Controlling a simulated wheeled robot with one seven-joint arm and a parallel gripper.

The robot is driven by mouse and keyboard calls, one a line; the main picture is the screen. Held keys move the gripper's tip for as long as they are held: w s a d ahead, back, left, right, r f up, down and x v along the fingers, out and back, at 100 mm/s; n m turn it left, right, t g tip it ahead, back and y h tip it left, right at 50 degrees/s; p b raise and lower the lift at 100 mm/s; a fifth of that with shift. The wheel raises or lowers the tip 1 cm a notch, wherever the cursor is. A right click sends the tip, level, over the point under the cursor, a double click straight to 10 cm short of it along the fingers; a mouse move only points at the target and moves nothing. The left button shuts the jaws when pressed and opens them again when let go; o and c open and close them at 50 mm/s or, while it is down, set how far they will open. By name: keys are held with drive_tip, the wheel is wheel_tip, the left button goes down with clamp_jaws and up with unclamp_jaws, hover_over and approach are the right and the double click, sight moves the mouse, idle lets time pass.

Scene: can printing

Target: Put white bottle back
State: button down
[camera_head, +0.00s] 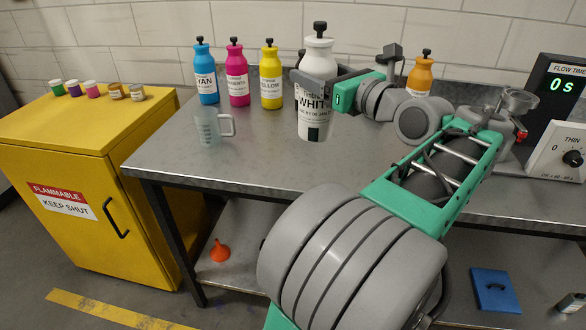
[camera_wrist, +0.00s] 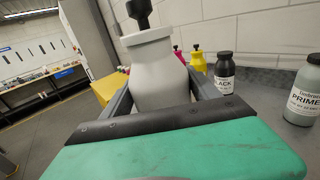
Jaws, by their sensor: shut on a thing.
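The white bottle (camera_head: 315,103) with a black cap and a WHITE label is upright in the head view, above or on the metal bench; I cannot tell whether its base touches. My gripper (camera_head: 318,78) is shut around its upper body. In the wrist view the white bottle (camera_wrist: 158,70) stands between the two fingers, its lower part hidden by my gripper (camera_wrist: 160,100). Cyan (camera_head: 206,77), magenta (camera_head: 237,77) and yellow (camera_head: 271,80) bottles stand in a row to its left at the back of the bench. An orange bottle (camera_head: 420,75) stands to its right, partly behind my arm.
A clear measuring cup (camera_head: 210,127) stands at the bench's front left. A black bottle (camera_wrist: 224,74) and a grey primer bottle (camera_wrist: 304,92) show in the wrist view. A flow timer (camera_head: 556,90) is at the right. A yellow cabinet (camera_head: 80,150) stands left.

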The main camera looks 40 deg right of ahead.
drive_tip(key=shift+s+d+r, duration=0.15)
drive_tip(key=shift+s+d, duration=0.05)
drive_tip(key=shift+s, duration=0.15)
drive_tip(key=shift+w+d+r+p, duration=0.1)
drive_tip(key=shift+r+p, duration=0.25)
drive_tip(key=shift+p, duration=0.7)
drive_tip(key=shift+w+d+r+p, duration=0.15)
drive_tip(key=shift+w+p, duration=0.15)
drive_tip(key=shift+p, duration=0.85)
drive_tip(key=w+p, duration=0.1)
drive_tip(key=p, duration=0.2)
drive_tip(key=shift+d+f, duration=0.1)
drive_tip(key=shift+f, duration=0.25)
drive_tip(key=w+d+f+b, duration=0.1)
drive_tip(key=w+d+f, duration=0.2)
drive_tip(key=w+f, duration=0.8)
wheel_tip(320, 180, down, 2)
drive_tip(key=shift+w+f, duration=0.1)
drive_tip(key=shift+w, duration=0.15)
drive_tip(key=shift+d+f, duration=0.1)
